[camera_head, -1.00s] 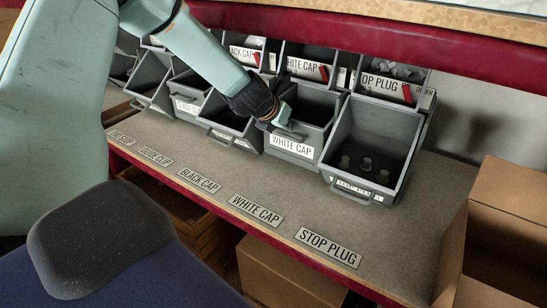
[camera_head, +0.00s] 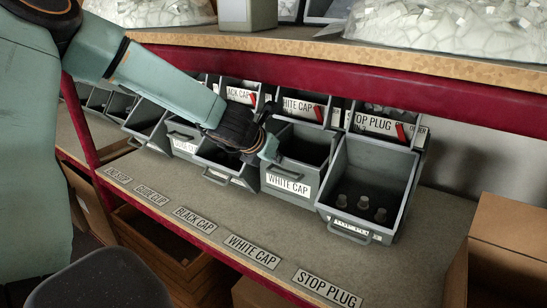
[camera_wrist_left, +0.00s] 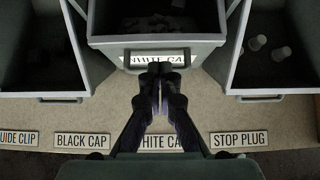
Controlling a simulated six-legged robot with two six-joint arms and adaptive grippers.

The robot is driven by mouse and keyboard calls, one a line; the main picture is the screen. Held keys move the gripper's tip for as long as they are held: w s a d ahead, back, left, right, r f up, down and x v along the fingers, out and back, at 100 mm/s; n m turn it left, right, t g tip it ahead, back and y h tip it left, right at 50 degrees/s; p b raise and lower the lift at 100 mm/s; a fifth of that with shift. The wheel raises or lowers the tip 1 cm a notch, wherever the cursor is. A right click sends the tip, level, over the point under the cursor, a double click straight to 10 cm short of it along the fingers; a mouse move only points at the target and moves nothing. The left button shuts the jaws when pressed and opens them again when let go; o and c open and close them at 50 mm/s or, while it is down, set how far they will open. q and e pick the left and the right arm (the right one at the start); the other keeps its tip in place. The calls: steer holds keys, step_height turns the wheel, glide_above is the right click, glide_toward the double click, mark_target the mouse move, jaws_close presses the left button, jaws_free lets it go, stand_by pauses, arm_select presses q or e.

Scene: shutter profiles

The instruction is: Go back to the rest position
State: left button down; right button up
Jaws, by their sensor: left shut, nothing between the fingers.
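My left gripper (camera_head: 270,150) is shut and empty, by the front left edge of the white cap bin (camera_head: 289,184). In the left wrist view the closed fingertips (camera_wrist_left: 160,72) appear over the lower edge of the label on the white cap bin (camera_wrist_left: 155,42). Whether they touch the bin I cannot tell. My left forearm and wrist partly hide the bin to the left of it. My right gripper is not in view.
The stop plug bin (camera_head: 372,190) holds a few plugs. Other grey bins stand in a row to the left. A red-edged upper shelf (camera_head: 330,75) runs above the bins. A cardboard box (camera_head: 505,240) stands at the right. The labelled shelf front is clear.

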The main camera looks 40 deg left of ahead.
arm_select(q)
steer(key=shift+v, duration=0.8)
steer(key=s+d+f+m+g+b, duration=0.1)
steer(key=s+d+f+m, duration=0.2)
steer(key=f+m, duration=0.3)
steer(key=s+d+f+m+b, duration=0.1)
steer(key=s+d+f+m, duration=0.3)
steer(key=m, duration=0.9)
steer(key=s+d+f+m+g+b, duration=0.1)
steer(key=s+d+f+m, duration=0.3)
steer(key=f+m, duration=0.4)
steer(key=shift+s+d+f+m+g, duration=0.15)
steer(key=shift+d+f+m+g, duration=0.15)
steer(key=shift+d+m, duration=0.35)
steer(key=s+d+f+m+g+b, duration=0.1)
steer(key=s+d+f+m+g, duration=0.2)
steer(key=s+f, duration=0.5)
steer(key=s+d+f+m+g+h+b, duration=0.1)
steer(key=s+f+m, duration=0.4)
steer(key=s, duration=1.2)
step_height(320, 180, down, 4)
steer(key=d+g+b, duration=0.1)
steer(key=d+g, duration=0.1)
steer(key=shift+d+m+g+b, duration=0.3)
steer(key=shift+d+m, duration=0.05)
steer(key=shift+d, duration=0.05)
